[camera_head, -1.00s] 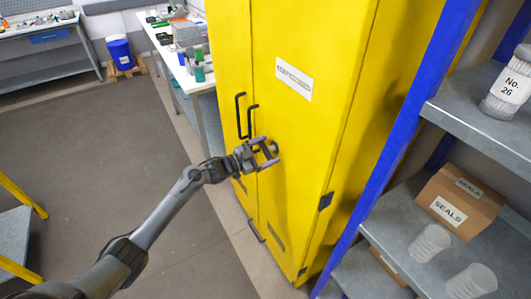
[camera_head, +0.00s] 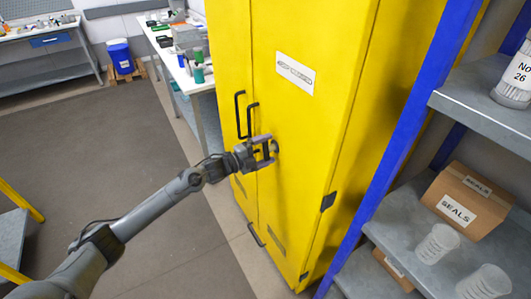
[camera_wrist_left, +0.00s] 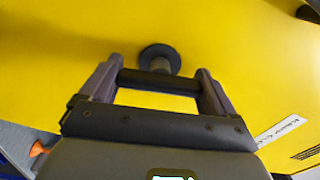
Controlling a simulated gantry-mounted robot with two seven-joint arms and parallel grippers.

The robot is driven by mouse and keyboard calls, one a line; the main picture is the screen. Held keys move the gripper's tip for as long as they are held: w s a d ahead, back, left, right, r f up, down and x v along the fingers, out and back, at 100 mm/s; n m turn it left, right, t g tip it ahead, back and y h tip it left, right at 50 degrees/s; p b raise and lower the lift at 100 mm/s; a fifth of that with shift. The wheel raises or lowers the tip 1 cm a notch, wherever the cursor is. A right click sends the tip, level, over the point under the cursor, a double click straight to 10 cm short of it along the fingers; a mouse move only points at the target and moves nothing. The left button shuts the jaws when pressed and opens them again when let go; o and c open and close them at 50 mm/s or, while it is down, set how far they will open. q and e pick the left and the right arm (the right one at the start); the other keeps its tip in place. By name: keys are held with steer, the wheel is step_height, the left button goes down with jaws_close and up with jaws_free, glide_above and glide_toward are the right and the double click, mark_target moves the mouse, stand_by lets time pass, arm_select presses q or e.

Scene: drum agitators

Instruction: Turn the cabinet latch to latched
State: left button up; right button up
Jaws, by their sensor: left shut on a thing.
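The tall yellow cabinet (camera_head: 300,130) stands shut in the middle of the head view. Its latch (camera_head: 274,147) is on the right door, and in the left wrist view it is a dark round base with a dark bar handle (camera_wrist_left: 158,83) across it. My left gripper (camera_head: 266,148) is at the latch, its two fingers (camera_wrist_left: 158,85) closed on the ends of the bar. The bar lies nearly level across the wrist view. The fingertips partly hide the latch in the head view. My right gripper is not in view.
Two black door handles (camera_head: 252,120) are just left of the latch. A blue-posted shelf (camera_head: 490,110) with a box marked SEALS (camera_head: 465,200) stands close on the right. A workbench (camera_head: 185,75) is behind at left. The floor (camera_head: 90,150) at left is open.

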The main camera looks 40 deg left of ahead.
arm_select(q)
steer(key=shift+m+b, duration=0.4)
steer(key=shift+m, duration=0.8)
steer(key=o, duration=0.8)
steer(key=shift+s, duration=0.1)
steer(key=shift+s+a, duration=0.1)
steer(key=shift+s, duration=0.15)
steer(key=p+v, duration=0.1)
steer(key=v, duration=0.9)
steer(key=shift+p, duration=0.4)
